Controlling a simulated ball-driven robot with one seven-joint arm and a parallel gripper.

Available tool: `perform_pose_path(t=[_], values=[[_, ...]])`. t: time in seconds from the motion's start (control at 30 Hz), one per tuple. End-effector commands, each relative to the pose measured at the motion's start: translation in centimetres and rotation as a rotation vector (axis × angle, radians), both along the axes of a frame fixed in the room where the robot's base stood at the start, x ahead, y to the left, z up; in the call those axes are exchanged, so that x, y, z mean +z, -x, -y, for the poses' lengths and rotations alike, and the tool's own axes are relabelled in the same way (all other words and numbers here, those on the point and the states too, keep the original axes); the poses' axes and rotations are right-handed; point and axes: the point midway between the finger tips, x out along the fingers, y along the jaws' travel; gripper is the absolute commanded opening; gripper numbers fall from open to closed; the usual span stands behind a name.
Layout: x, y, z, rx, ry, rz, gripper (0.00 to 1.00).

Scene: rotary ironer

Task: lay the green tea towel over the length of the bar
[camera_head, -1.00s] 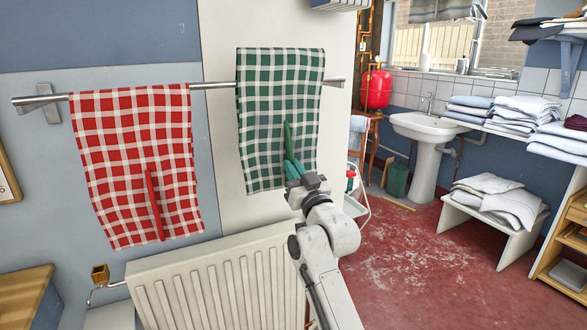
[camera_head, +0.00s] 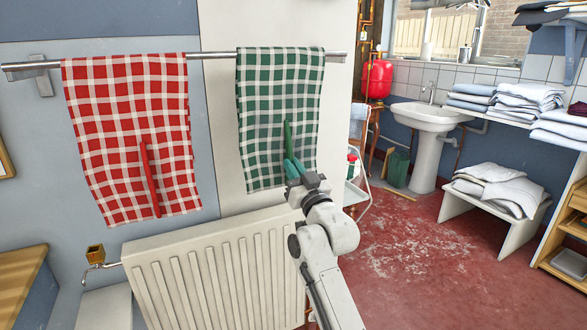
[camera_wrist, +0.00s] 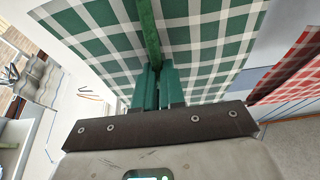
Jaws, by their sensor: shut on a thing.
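The green checked tea towel (camera_head: 265,90) hangs flat at the right part of the metal bar (camera_head: 215,55). Its top edge is level with or slightly above the bar; I cannot tell whether it rests over the bar or is held just in front. A green strip (camera_head: 287,138) stands out from its front. My gripper (camera_head: 291,168), with green fingers, is shut on this strip at its lower end. The wrist view shows the fingers (camera_wrist: 158,82) closed around the strip, with the towel's checked cloth (camera_wrist: 205,45) spread behind it.
A red checked towel (camera_head: 130,130) with a red strip hangs on the bar to the left, with a gap of bare bar between. A white radiator (camera_head: 215,265) stands below. A small trolley (camera_head: 357,190) and a sink (camera_head: 425,120) are to the right. Red floor there is open.

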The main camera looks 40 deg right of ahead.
Motion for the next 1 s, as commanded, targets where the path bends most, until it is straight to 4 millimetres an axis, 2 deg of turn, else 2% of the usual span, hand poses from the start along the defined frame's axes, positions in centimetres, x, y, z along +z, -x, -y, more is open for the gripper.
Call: perform_pose_path(t=[0.8, 0.83, 1.0], values=[[-0.82, 0.00, 0.01, 0.000, 0.000, 0.000, 0.00], [-0.74, 0.00, 0.01, 0.000, 0.000, 0.000, 0.11], [-0.72, 0.01, 0.01, 0.000, 0.000, 0.000, 0.28]])
